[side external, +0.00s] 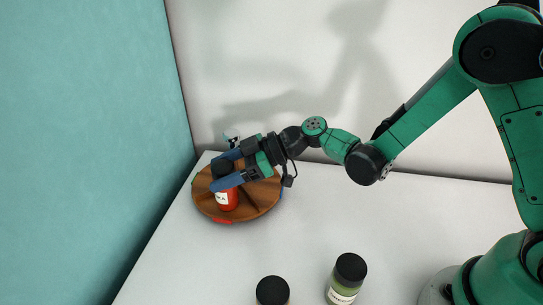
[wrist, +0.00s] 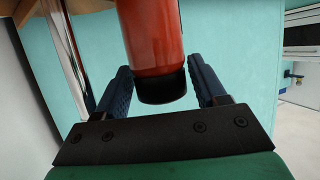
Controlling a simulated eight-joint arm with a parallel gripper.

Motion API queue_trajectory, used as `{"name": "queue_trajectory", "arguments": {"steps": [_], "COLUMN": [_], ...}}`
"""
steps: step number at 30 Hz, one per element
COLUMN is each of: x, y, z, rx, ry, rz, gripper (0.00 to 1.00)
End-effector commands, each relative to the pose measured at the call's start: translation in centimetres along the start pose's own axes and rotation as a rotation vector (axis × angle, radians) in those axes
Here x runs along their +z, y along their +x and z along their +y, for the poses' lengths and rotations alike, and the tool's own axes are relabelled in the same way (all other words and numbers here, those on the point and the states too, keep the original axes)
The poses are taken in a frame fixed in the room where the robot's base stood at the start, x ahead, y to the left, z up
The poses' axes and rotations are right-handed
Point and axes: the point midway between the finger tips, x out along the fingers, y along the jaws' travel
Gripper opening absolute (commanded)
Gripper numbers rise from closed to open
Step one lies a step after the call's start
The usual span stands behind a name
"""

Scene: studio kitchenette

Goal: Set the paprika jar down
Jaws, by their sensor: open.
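The paprika jar (side external: 228,200), red with a white label and a dark lid, stands upright on a round wooden turntable (side external: 262,203) in the side view. My gripper (side external: 213,174) reaches in from the right, with its blue fingers around the jar's upper part. In the wrist view the red jar (wrist: 152,35) appears lid down in the picture, between the two fingers (wrist: 158,70). Gaps show between the lid and both fingers, so the gripper is open. One finger hides part of the jar in the side view.
A dark-lidded jar (side external: 272,291) and a green jar with a black lid (side external: 345,280) stand at the front of the white counter (side external: 300,225). The teal wall (side external: 90,130) is close on the left. The counter between the turntable and these jars is clear.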

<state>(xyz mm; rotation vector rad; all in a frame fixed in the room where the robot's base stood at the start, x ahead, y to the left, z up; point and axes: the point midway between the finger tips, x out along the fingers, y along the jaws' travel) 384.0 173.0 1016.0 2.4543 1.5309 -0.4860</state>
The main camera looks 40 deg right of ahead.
Motion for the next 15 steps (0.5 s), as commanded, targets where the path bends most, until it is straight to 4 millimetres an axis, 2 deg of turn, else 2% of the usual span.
{"name": "queue_trajectory", "arguments": {"steps": [2, 5, 15], "x": [-0.2, -0.2, -0.2], "y": [-0.1, -1.3, -8.9], "z": [0.0, 0.1, 0.1], "rx": [0.000, 0.004, 0.006], "ry": [0.000, 0.003, 0.003], "rz": [0.000, 0.000, 0.000], "gripper": [0.64, 0.64, 0.64]}}
